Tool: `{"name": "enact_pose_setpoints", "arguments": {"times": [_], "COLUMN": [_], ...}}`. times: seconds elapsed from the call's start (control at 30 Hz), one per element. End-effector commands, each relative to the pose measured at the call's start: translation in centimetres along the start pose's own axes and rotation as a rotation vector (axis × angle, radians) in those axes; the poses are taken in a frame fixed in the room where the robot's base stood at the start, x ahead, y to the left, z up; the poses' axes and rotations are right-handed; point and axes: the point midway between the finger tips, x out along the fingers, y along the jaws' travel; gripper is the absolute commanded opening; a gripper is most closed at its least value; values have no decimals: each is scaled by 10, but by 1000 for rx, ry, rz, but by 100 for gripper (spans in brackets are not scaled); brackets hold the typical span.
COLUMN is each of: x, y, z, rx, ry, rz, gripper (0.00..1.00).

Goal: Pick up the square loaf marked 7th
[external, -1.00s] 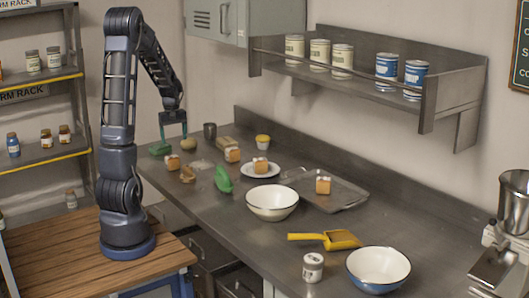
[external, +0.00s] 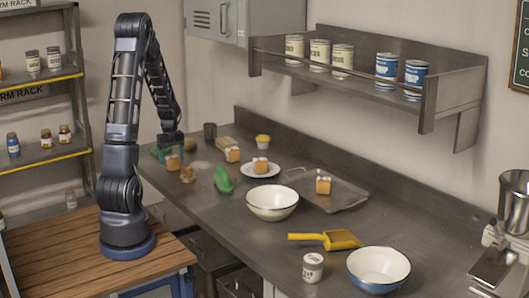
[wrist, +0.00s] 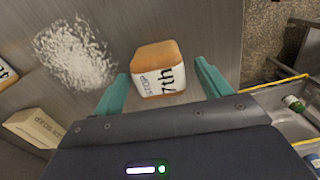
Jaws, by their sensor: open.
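The far finger is partly hidden there. Whether the fingers reach down beside the loaf is hard to tell.
A flour patch (wrist: 75,50) and a pale labelled block (wrist: 36,127) lie left in the wrist view. Other loaves stand on the counter (external: 232,155), a plate (external: 245,169) and a tray (external: 350,201). A green item (external: 223,180) and enamel bowl (external: 271,213) are further right.

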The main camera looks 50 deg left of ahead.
Motion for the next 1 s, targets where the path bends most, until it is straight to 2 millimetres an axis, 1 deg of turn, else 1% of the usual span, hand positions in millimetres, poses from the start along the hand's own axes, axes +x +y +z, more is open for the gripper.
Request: {"name": "enact_pose_setpoints", "arguments": {"times": [0.03, 0.1, 0.2, 0.5, 0.57, 0.7, 0.73, 0.77, 1.0], "x": [8, 16, 24, 27, 27, 26, 26, 26, 26], "y": [0, 0, 0, 1, 1, 1, 1, 1, 1], "z": [1, 1, 1, 1, 1, 1, 1, 1, 1], "rx": [1, 1, 1, 1, 1, 1, 1, 1, 1], "ry": [-2, -1, 0, 1, 1, 1, 1, 1, 1], "rz": [-1, -1, 0, 1, 1, 1, 1, 1, 1], "gripper": [76, 76, 76, 76, 65, 37, 31, 27, 27]}}
